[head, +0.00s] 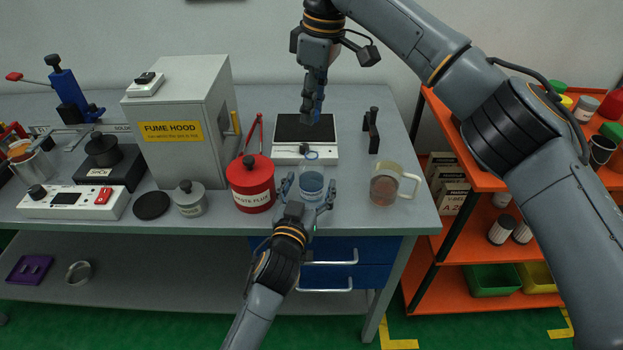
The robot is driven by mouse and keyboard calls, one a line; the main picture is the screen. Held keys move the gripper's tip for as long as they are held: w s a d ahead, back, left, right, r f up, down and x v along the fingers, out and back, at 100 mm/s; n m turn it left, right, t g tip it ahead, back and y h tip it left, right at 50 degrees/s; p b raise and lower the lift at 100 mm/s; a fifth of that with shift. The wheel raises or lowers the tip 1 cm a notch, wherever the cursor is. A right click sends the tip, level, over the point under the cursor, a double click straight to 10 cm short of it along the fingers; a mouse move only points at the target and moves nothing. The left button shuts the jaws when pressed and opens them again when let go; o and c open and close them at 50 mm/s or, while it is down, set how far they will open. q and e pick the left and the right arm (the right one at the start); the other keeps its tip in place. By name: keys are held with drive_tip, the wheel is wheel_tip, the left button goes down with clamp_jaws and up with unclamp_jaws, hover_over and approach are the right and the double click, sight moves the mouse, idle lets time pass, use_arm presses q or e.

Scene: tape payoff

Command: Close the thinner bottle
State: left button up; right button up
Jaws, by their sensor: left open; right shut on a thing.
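A clear bottle (312,182) with blue liquid stands upright near the front edge of the bench, its narrower neck pointing up. I cannot see a cap on it clearly. My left gripper (308,191) is open at the bottle's front, with its fingers spread to either side of it. Whether they touch the glass I cannot tell. My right gripper (312,113) points down above the balance, behind and above the bottle. It is shut on a small bluish thing that is hard to make out between the dark fingers.
A red waste can (251,185) stands close left of the bottle, and a glass mug (384,190) stands to its right. The balance (290,154) is behind. A fume hood (190,125) stands left, and an orange shelf (465,240) stands right.

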use_arm(q)
drive_tip(key=shift+w+d, duration=0.15)
drive_tip(key=shift+w, duration=0.45)
clamp_jaws()
use_arm(e)
drive_tip(key=shift+f, duration=2.45)
drive_tip(key=shift+f, duration=0.1)
drive_tip(key=shift+f, duration=0.8)
drive_tip(key=shift+f, duration=0.55)
